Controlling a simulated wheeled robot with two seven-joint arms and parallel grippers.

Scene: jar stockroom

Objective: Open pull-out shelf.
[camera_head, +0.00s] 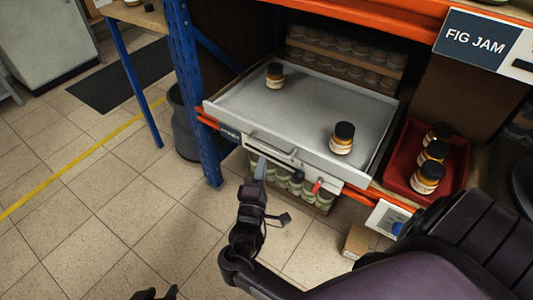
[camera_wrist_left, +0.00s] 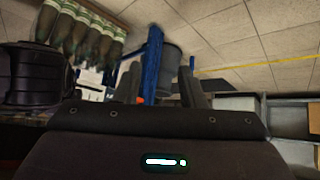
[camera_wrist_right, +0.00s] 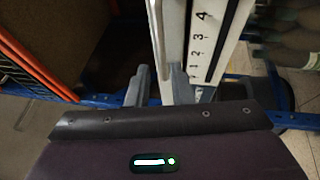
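The pull-out shelf is a grey metal tray (camera_head: 293,103) in the rack, with a bar handle (camera_head: 272,144) on its front. Its front face lies along the orange beam. Two dark-lidded jars stand on it, one at the back left (camera_head: 275,76) and one at the front right (camera_head: 342,139). My right gripper (camera_head: 262,168) is just below the handle in the head view. In the right wrist view its fingers (camera_wrist_right: 160,85) are apart, with a pale bar between or beyond them; contact cannot be told. My left gripper (camera_wrist_left: 160,85) is open and empty, low at the head view's bottom edge.
A white strip with a red marker (camera_head: 316,187) hangs below the tray. Green-labelled jars (camera_head: 297,187) stand beneath. A red bin (camera_head: 400,175) with jars is at right. A blue upright (camera_head: 198,100) and grey bin (camera_head: 183,125) stand left.

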